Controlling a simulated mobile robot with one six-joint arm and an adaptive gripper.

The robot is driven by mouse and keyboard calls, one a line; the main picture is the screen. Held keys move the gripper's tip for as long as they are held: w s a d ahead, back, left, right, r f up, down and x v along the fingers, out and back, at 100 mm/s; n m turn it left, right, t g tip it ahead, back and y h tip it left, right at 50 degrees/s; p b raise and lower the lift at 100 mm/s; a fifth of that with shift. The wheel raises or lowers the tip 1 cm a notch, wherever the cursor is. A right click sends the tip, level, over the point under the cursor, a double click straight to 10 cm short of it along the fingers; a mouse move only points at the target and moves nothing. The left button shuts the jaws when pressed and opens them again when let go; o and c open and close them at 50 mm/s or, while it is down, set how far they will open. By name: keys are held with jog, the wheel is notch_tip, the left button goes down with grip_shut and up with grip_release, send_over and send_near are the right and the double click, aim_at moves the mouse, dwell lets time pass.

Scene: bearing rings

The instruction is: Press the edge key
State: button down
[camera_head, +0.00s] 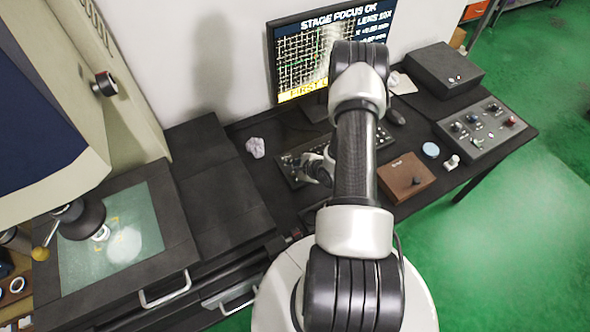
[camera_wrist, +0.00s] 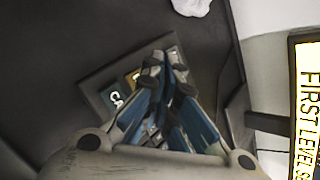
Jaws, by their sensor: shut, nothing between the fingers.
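A small key panel (camera_wrist: 92,86) lies on the dark desk under my gripper (camera_wrist: 163,68) in the wrist view. An amber-edged key (camera_wrist: 131,77) shows beside the fingertips, mostly covered. I cannot read which key is the edge key. My gripper is shut and empty, its tips over the panel; I cannot tell whether they touch it. In the head view my gripper (camera_head: 318,168) is low by the black keyboard (camera_head: 286,165), partly hidden by my arm.
A crumpled white piece (camera_head: 255,147) lies left of the keyboard. To the right are a brown box (camera_head: 398,179), a blue disc (camera_head: 430,150), a grey control box (camera_head: 490,132) and a mouse (camera_head: 396,117).

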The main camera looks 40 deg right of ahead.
notch_tip(320, 180, up, 5)
jog(key=p, duration=0.4)
